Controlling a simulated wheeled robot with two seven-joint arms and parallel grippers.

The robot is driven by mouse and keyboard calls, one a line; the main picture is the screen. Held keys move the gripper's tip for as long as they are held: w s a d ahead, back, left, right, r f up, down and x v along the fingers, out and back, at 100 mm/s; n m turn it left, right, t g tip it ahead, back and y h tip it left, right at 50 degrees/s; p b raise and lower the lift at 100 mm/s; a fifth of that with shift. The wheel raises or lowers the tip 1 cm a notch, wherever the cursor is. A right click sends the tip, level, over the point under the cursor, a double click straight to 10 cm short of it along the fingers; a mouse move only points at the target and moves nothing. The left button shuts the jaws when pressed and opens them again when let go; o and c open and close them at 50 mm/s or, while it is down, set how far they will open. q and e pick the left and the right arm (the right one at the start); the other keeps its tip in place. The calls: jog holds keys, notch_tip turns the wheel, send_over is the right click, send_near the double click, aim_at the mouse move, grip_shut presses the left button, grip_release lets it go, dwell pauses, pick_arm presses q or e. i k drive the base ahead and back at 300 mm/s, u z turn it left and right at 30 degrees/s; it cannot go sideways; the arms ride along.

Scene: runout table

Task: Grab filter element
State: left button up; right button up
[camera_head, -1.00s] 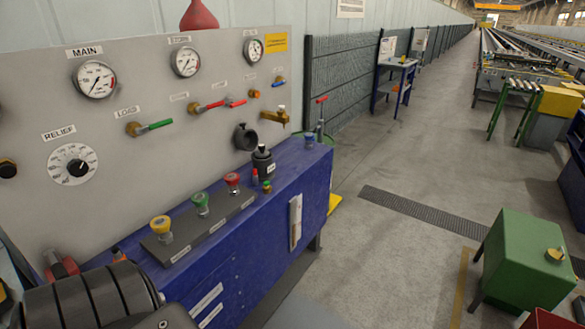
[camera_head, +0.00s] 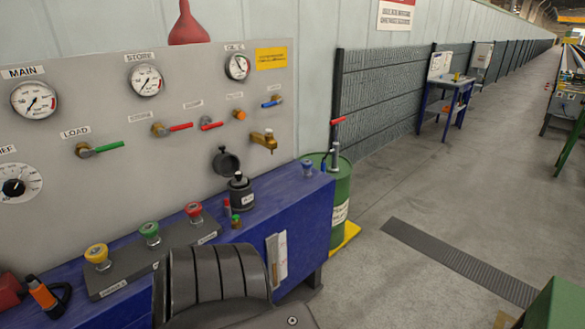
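No object is plainly recognisable as a filter element. A small black canister (camera_head: 240,192) with a knob on top and a pale label stands upright on the blue bench (camera_head: 305,205), near its right end. Behind it, a round black fitting with an open cap (camera_head: 226,160) is on the grey panel (camera_head: 190,115). I cannot tell whether either holds a filter element. A dark ribbed part, likely of my own arm, covers the bottom centre and hides part of the bench front. Neither gripper shows.
Yellow, green and red knobs (camera_head: 150,233) line the bench top. An orange-and-black item (camera_head: 42,293) lies at the left. A green drum (camera_head: 340,200) stands at the bench's right end. The floor (camera_head: 400,200) to the right is mostly open, with a dark grating (camera_head: 460,262).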

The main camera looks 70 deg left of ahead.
aim_at(239, 182)
jog(key=u, duration=0.2)
jog(key=i, duration=1.1)
jog(key=u, duration=1.4)
jog(key=i, duration=0.8)
jog(key=u, duration=0.85)
